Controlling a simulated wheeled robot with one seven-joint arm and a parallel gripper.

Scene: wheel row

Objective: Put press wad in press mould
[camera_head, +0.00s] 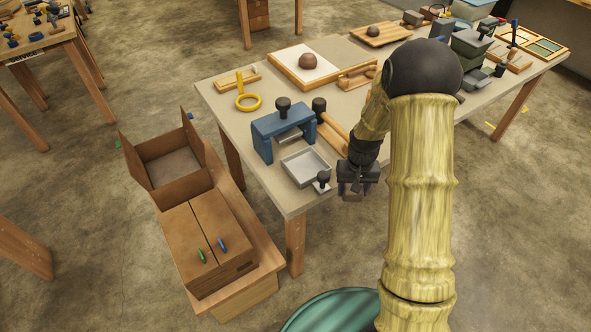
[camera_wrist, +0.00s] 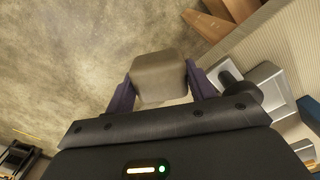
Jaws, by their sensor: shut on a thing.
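A grey-beige block, which looks like the press wad (camera_wrist: 158,78), is held between the two dark fingers of my gripper (camera_wrist: 161,92). In the head view my gripper (camera_head: 357,182) hangs just off the table's near edge, with the wad (camera_head: 352,197) below its fingers. The fingers partly hide the wad there. A shallow grey square tray, likely the press mould (camera_head: 305,167), lies on the table to the left of my gripper, in front of a blue press frame (camera_head: 268,127) with a black knob on top. The tray looks empty.
A small metal plate with a black knob (camera_head: 322,182) stands between the tray and my gripper. A wooden roller (camera_head: 334,132) lies behind. A yellow ring tool (camera_head: 248,101) and a board with a brown lump (camera_head: 308,61) sit further back. An open cardboard box (camera_head: 172,166) stands left of the table.

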